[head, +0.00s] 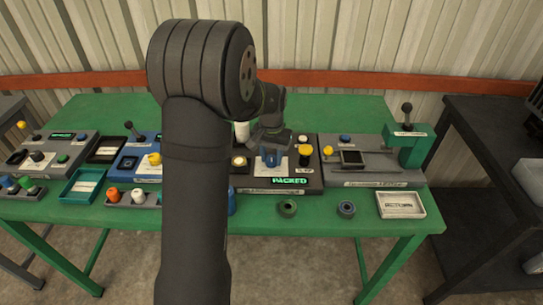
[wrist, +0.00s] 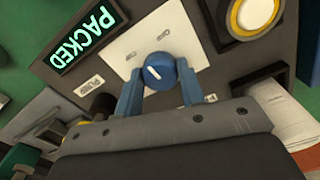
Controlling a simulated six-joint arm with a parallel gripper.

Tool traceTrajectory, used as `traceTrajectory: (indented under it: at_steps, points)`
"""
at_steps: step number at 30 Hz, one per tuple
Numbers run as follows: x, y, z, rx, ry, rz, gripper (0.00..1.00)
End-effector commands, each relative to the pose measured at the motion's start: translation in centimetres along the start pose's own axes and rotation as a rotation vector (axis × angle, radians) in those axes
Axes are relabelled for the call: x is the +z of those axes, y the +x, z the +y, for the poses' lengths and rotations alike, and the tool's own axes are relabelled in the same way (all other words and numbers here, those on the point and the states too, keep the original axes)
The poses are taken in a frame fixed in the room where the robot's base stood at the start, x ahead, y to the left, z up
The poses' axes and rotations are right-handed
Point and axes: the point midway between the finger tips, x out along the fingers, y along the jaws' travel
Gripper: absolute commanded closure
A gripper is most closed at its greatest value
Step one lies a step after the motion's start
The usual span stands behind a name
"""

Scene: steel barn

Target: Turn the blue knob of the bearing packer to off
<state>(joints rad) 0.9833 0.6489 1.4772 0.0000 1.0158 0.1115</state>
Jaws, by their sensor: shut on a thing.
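The blue knob (wrist: 160,71) sits on a white plate (wrist: 150,43) on the dark panel of the bearing packer (head: 255,184). A pale pointer line crosses the knob's face, slanted in the wrist view. My gripper (wrist: 160,85) has its two blue fingers on either side of the knob, shut on it. The marks around the knob are too small to read.
A round yellow-ringed button (wrist: 255,14) is beside the knob plate. A yellow knob (head: 305,151) stands at the packer's right. A grey machine with a green press (head: 408,150) is further right. Two rings and a white tray (head: 401,205) lie along the green table's front.

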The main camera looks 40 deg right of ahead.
Motion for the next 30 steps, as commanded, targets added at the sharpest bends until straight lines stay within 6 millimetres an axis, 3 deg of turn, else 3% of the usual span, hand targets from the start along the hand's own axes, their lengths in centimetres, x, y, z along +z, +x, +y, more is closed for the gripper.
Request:
traceTrajectory:
  at_steps: [15,30]
  points:
    - [-0.05,-0.06,-0.02,0.0,0.459,0.002,0.87]
    - [-0.07,-0.06,-0.03,0.0,0.673,0.002,0.87]
